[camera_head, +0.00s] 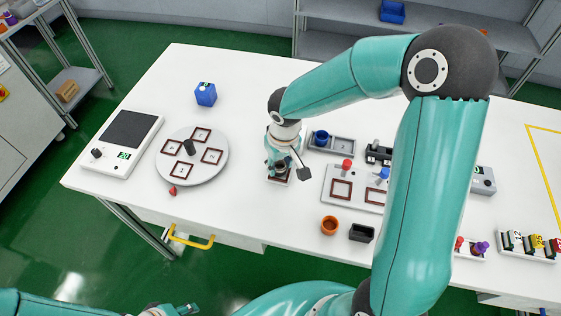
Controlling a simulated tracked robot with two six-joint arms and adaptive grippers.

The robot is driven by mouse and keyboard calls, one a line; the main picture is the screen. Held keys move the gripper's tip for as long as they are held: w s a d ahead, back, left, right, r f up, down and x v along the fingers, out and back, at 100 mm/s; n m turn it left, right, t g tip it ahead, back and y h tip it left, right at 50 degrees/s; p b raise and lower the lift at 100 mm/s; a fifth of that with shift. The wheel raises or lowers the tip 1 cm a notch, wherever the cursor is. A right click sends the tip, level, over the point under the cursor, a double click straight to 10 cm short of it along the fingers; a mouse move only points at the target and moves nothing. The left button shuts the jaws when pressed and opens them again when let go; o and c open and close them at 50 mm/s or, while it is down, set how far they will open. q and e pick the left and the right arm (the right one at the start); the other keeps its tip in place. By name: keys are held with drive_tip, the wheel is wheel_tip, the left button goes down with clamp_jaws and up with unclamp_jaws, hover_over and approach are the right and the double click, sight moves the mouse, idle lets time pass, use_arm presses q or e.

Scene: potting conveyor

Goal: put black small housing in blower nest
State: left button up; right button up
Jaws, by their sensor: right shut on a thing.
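My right gripper (281,170) points down at the table's middle, shut on a small dark thing that the fingers mostly hide. It looks like the black small housing. Right below it is a small nest with a brown-red square frame (285,180), partly covered by the gripper. A dark nozzle-like head (304,173) stands just right of the gripper, which I take for the blower. I cannot tell whether the held thing touches the nest. My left gripper (188,309) is low at the bottom edge, mostly cut off; its fingers are too unclear to judge.
A round turntable (218,171) with several square frames stands left. A grey plate (339,205) with frames and knobs lies right. An orange cup (329,226) and a black open box (361,234) stand near the front. A blue block (205,94) stands behind the turntable.

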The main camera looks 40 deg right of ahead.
drive_tip(key=shift+f+b, duration=0.45)
drive_tip(key=o, duration=1)
drive_tip(key=shift+r, duration=0.1)
drive_tip(key=shift+c, duration=0.2)
wheel_tip(320, 180, up, 12)
drive_tip(key=s, duration=0.1)
drive_tip(key=shift+s, duration=0.25)
